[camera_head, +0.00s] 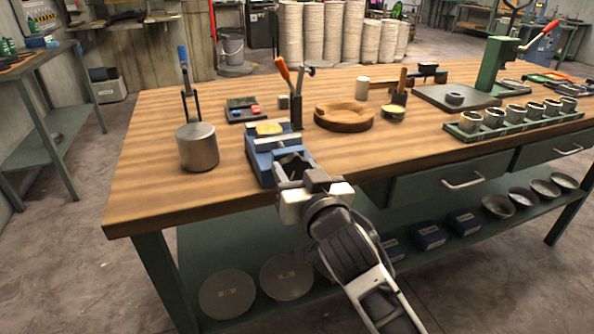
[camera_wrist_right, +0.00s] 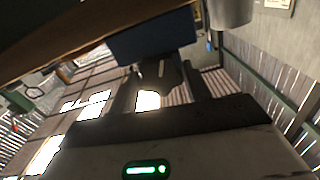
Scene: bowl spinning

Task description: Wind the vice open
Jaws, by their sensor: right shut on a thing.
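The blue vice (camera_head: 262,160) with pale metal jaws sits at the front edge of the wooden workbench, with a yellowish piece (camera_head: 269,128) at its top. My right gripper (camera_head: 293,168) is at the vice's front end and is shut on the vice handle, which it mostly hides in the head view. In the right wrist view the blue vice body (camera_wrist_right: 152,40) is just beyond the fingers, and a grey part of the vice handle (camera_wrist_right: 158,72) shows between them. My left gripper is not in view.
A metal cylinder (camera_head: 197,148) stands left of the vice. The bench's front left is clear.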

